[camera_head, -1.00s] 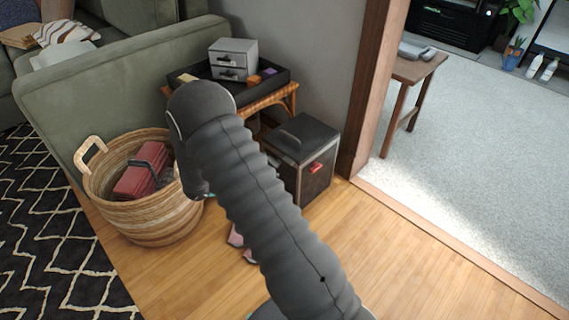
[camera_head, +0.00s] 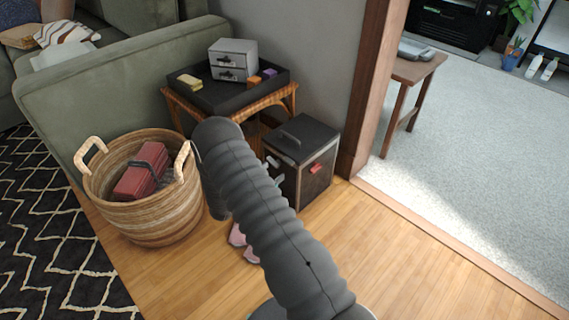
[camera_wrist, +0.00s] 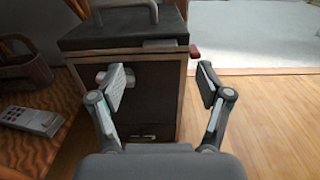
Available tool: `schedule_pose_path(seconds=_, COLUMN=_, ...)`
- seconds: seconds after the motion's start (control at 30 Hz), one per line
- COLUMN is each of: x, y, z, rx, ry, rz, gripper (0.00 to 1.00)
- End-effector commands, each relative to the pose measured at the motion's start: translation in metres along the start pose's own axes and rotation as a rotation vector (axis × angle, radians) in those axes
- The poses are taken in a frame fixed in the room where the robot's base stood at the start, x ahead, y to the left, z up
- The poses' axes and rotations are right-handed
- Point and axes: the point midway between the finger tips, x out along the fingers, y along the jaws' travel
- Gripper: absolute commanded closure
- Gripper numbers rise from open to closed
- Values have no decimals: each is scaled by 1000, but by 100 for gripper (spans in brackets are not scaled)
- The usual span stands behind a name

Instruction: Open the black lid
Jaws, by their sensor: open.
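The black lid (camera_head: 301,137) lies shut on top of a dark box (camera_head: 318,178) with wooden edges. The lid has a raised handle (camera_head: 289,138) on top. In the wrist view the lid (camera_wrist: 120,30) shows at the upper left, with part of its handle cut off by the frame's top edge. A red tab (camera_head: 315,168) sticks out at the box's upper side. My gripper (camera_wrist: 160,88) is open and empty, in front of the box's front face and below the lid. In the head view my arm mostly hides it.
A wicker side table (camera_head: 179,102) with a black tray and a small grey drawer unit (camera_head: 233,61) stands behind the box. A woven basket (camera_head: 150,215) is to the left. A wooden door frame (camera_head: 364,85) rises close on the right. The wood floor in front is mostly clear.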

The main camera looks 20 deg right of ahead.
Motion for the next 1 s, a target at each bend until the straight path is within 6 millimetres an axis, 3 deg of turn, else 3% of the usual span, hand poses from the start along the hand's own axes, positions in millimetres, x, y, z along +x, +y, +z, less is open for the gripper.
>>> schedule_pose_path(seconds=0.1, x=23, y=-1, z=1, rx=2, ry=-1, rz=-4, gripper=23)
schedule_pose_path(seconds=0.33, x=54, y=0, z=1, rx=1, ry=0, rz=-2, gripper=23)
schedule_pose_path(seconds=0.8, x=65, y=0, z=0, rx=0, ry=0, rz=-1, gripper=23)
schedule_pose_path(seconds=1.0, x=65, y=0, z=0, rx=1, ry=0, rz=-1, gripper=73)
